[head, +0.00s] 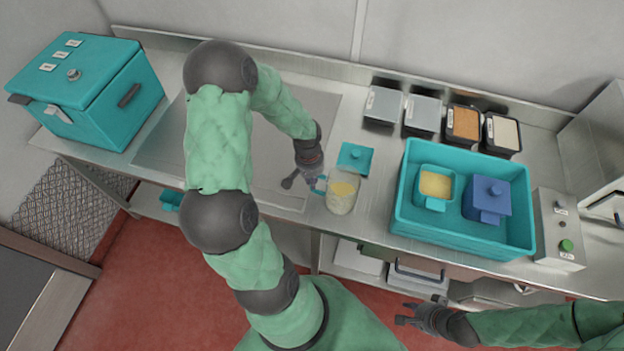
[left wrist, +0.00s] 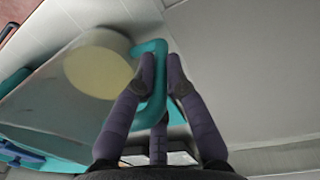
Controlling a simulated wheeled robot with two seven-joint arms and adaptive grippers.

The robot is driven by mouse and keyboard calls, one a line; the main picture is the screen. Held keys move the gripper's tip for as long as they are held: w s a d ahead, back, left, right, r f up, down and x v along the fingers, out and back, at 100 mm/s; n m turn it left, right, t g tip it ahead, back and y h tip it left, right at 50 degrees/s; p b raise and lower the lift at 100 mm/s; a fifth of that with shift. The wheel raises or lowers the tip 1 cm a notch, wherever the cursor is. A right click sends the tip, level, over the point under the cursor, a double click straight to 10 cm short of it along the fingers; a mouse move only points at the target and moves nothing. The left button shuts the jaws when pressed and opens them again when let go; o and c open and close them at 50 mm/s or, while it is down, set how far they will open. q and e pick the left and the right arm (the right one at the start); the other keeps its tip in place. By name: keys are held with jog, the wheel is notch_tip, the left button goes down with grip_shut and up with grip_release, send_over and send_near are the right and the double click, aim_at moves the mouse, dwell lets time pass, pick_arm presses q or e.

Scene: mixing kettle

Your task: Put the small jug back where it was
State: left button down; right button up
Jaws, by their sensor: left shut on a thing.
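The small jug (head: 342,196) is clear with a teal handle and holds something pale yellow. It is at the middle of the steel counter; I cannot tell whether its base touches the counter. My left gripper (head: 318,185) is shut on the jug's teal handle from the left. In the left wrist view, the fingers of the gripper (left wrist: 163,80) close around the handle, and the jug (left wrist: 75,85) is at the left. My right gripper (head: 402,313) is empty, fingers apart, in front of the counter at lower right.
A teal lid (head: 355,158) lies just behind the jug. Several containers line the back. A teal box (head: 85,90) stands far left.

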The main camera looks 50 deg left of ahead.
pick_arm(q)
jog(key=shift+f, duration=0.1)
jog(key=shift+f, duration=0.1)
jog(key=c, duration=1.3)
grip_release()
jog(key=shift+r, duration=0.5)
jog(key=r, duration=0.3)
jog(key=r+p, duration=0.1)
jog(key=r, duration=0.7)
jog(key=shift+s+a+r, duration=0.2)
jog(key=shift+a, duration=0.15)
